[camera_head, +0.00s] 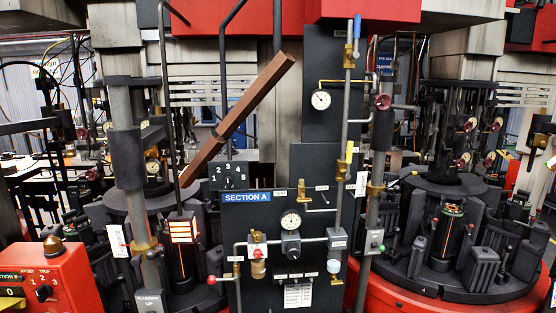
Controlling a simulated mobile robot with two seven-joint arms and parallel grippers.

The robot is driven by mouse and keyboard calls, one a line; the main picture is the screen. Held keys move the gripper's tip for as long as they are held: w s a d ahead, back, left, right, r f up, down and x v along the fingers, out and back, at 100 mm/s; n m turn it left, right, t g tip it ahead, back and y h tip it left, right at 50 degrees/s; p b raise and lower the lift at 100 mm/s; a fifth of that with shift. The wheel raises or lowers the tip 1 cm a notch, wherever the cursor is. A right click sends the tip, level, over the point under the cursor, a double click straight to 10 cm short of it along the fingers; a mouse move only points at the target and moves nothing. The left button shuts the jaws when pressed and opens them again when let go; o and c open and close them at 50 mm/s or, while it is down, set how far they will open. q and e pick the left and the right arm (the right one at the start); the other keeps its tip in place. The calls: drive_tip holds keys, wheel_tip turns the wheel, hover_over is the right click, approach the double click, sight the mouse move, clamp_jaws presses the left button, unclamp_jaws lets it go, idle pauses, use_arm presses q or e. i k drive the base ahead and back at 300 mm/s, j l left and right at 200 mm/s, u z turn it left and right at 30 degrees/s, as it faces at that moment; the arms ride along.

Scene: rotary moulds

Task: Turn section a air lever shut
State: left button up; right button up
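The Section A panel (262,222) stands in the middle, with a blue "SECTION A" sign (246,197) on it. Several levers show on and around it. A blue-handled lever (357,27) stands upright on the vertical pipe at the top. The labels are too small to tell which one is the air lever. Neither of my grippers is in view.
A brown sloping chute (238,119) crosses above the panel. Vertical pipes (342,200) run along its right side. Rotary mould machines (440,235) stand at both sides. A red control box (48,282) stands at lower left. A round gauge (290,220) sits mid-panel.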

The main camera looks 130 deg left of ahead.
sight(346, 175)
drive_tip(key=u, duration=1.75)
